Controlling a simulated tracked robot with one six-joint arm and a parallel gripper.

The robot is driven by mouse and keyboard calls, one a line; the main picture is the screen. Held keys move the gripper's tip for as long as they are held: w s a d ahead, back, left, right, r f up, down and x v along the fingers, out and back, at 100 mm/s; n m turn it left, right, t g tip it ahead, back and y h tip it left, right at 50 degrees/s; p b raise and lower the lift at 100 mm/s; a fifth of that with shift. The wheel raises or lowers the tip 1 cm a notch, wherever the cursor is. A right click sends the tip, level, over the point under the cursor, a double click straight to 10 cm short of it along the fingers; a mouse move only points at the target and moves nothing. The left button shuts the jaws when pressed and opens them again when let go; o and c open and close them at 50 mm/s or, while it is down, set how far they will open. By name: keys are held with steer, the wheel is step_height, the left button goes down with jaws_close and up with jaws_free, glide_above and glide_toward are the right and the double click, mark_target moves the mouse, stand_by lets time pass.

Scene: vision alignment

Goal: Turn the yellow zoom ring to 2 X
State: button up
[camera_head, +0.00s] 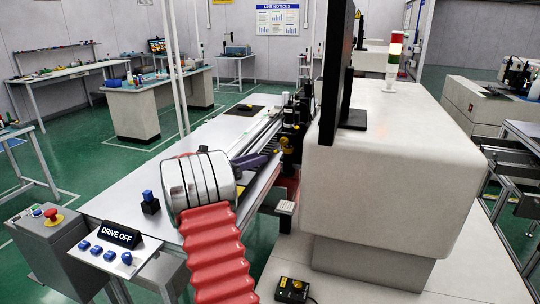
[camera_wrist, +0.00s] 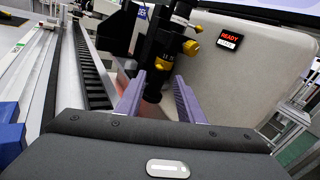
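White marks on the barrel are too small to read. In the head view the black optics (camera_head: 291,125) and yellow parts (camera_head: 287,145) show beyond my arm. My gripper (camera_wrist: 164,92) has two purple fingers spread apart, one on each side of the barrel's lower end in the picture. I cannot tell whether they touch it. One purple finger also shows in the head view (camera_head: 252,163).
A black display (camera_wrist: 230,38) reads READY, its second line unclear. A large pale housing (camera_head: 395,165) and dark monitor (camera_head: 337,70) stand right of the optics. A linear rail (camera_wrist: 88,70) runs along the left. A DRIVE OFF sign (camera_head: 108,235) stands at front left.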

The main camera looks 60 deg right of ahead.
mark_target(284, 150)
steer(key=x, duration=0.7)
steer(key=shift+c, duration=0.7)
steer(key=shift+a, duration=0.1)
jaws_close()
